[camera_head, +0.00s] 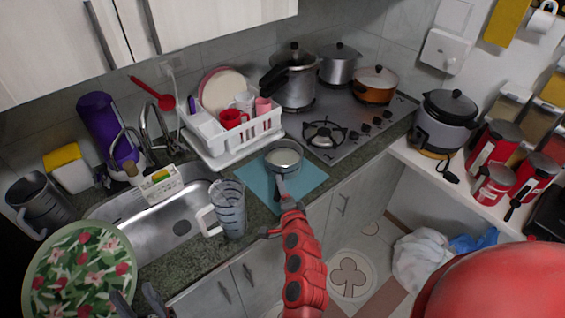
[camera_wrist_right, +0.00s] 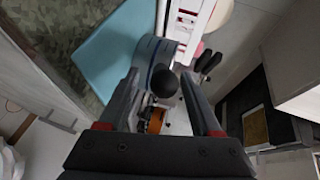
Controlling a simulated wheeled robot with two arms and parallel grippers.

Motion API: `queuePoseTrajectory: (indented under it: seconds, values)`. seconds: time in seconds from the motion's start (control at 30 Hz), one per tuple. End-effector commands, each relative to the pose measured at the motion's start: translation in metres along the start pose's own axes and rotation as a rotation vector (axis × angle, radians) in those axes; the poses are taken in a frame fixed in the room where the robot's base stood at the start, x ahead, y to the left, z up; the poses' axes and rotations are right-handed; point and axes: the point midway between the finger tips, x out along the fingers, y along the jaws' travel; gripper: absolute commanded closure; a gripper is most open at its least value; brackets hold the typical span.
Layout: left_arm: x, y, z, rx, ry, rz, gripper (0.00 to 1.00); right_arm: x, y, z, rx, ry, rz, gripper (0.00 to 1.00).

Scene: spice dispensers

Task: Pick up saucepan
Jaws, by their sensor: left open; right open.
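The saucepan (camera_head: 284,156) is a small grey pan with pale contents or interior, standing on a teal mat (camera_head: 303,177) at the counter edge. Its handle points towards me. My right gripper (camera_wrist_right: 163,88) is open at the handle end. In the right wrist view, a dark round handle end shows between the fingers, with the pan's grey side (camera_wrist_right: 150,50) beyond; I cannot tell whether the fingers touch it. In the head view, my right wrist hides part of the handle. My left gripper (camera_head: 138,302) is open and empty at the lower left, away from the pan.
A clear measuring jug (camera_head: 229,210) stands left of the saucepan, beside the sink (camera_head: 185,220). A white dish rack (camera_head: 235,139) with cups is behind it. The stove (camera_head: 340,125) with several pots is at the back right. A floral plate (camera_head: 80,272) is near my left gripper.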

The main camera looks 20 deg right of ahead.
Motion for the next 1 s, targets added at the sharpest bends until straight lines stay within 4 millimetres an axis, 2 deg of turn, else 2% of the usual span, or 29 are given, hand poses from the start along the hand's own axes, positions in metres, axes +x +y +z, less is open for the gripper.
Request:
queuePoseTrajectory:
  seconds: [0.03, 0.2, 0.53, 0.9, 1.0]
  values:
    - [0.009, 0.0, -0.001, 0.0, 0.0, 0.0, 0.51, 0.006, -0.006, -0.004, -0.002, 0.002, 0.0, 0.34]
    - [0.013, -0.001, -0.002, 0.0, 0.0, 0.0, 0.51, 0.023, -0.004, -0.003, -0.001, 0.003, -0.003, 0.34]
    - [0.013, -0.001, -0.002, 0.0, 0.0, 0.0, 0.51, 0.028, -0.001, -0.002, 0.0, 0.003, -0.001, 0.34]
    - [0.013, -0.001, -0.002, 0.0, 0.0, 0.0, 0.51, 0.028, -0.002, -0.002, 0.0, 0.003, -0.001, 1.0]
    - [0.013, -0.001, -0.002, 0.0, 0.0, 0.0, 0.51, 0.028, -0.001, -0.002, 0.0, 0.002, -0.001, 1.0]
